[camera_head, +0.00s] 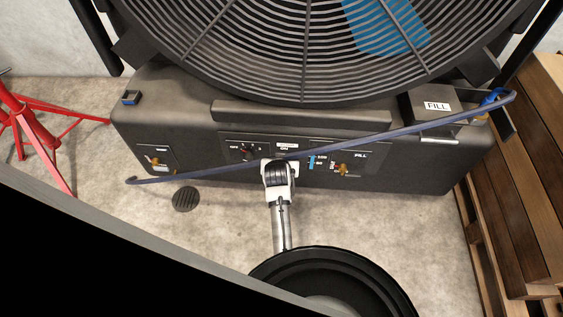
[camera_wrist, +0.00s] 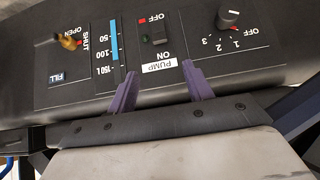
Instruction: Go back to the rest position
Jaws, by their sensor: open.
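My gripper (camera_wrist: 159,68) is open and empty in the wrist view, its two purple fingers apart in front of a dark control panel (camera_wrist: 72,100). Between and beyond the fingertips are the PUMP label (camera_wrist: 159,65) and a switch with ON and OFF marks (camera_wrist: 154,32). I cannot tell whether the fingertips touch the panel. In the head view my arm's white and dark end (camera_head: 280,175) reaches to the lower front of the machine (camera_head: 420,172); the fingers are hidden there.
A long dark blue bar (camera_head: 400,128) slants across the machine's front, close to my arm's end; contact is unclear. A round knob (camera_wrist: 228,17) and brass valve (camera_wrist: 68,41) flank the switch. A red stand (camera_head: 45,150) is left, wooden pallets (camera_head: 515,150) right.

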